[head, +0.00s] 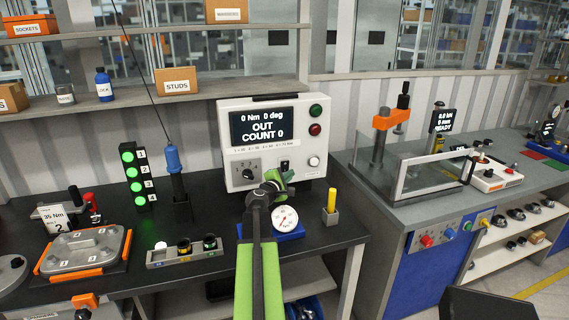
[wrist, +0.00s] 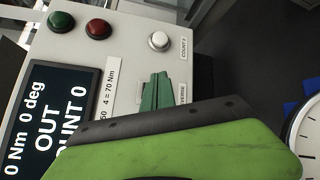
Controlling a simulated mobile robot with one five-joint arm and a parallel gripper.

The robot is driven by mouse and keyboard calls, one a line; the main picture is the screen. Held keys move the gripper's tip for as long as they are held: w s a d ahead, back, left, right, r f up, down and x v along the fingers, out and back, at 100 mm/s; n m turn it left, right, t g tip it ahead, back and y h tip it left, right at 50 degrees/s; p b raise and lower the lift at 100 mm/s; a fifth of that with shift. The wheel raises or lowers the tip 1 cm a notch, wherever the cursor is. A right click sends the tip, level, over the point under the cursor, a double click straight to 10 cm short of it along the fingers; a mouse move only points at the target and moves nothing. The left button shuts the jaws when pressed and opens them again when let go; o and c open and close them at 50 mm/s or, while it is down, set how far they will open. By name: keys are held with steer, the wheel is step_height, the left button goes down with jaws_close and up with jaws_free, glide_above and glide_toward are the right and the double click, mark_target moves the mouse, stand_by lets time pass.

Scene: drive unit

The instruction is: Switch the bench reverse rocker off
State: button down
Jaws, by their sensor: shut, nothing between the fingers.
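The bench controller (head: 236,180) is a pale box on the dark bench with a screen reading 0 Nm, 0 deg, OUT, COUNT 0. Its reverse rocker (head: 284,165) is a small dark switch low on the front, right of the knob. My gripper (head: 288,177) is shut and empty, its green fingertips in front of the panel just below the rocker. In the wrist view my gripper (wrist: 157,80) points at the panel beside a partly covered label. The rocker is hidden there behind the fingers; I cannot tell its position or whether the fingers touch it.
A green button (head: 316,110), a red button (head: 315,129) and a white count button (head: 313,161) are on the panel. A dial gauge (head: 285,218) on a blue base stands in front. A yellow-handled tool (head: 331,200) stands right; a blue-handled driver (head: 174,160) stands left.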

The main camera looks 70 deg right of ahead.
mark_target(285, 167)
steer(key=shift+w+d+r, duration=0.25)
steer(key=shift+w+d, duration=0.85)
steer(key=shift+d, duration=0.2)
steer(key=shift+d, duration=0.1)
stand_by(0.9)
steer(key=shift+w+d, duration=0.2)
steer(key=shift+w, duration=0.05)
steer(key=shift+w+d+r+p, duration=0.1)
steer(key=shift+w+d+p, duration=0.15)
steer(key=shift+d+p, duration=0.05)
stand_by(0.7)
steer(key=shift+s+a, duration=0.1)
steer(key=shift+s+a, duration=0.45)
steer(key=shift+a, duration=0.05)
steer(key=s+a, duration=0.1)
steer(key=a, duration=0.1)
steer(key=s+a+f+b, duration=0.1)
steer(key=s+a, duration=0.1)
stand_by(0.6)
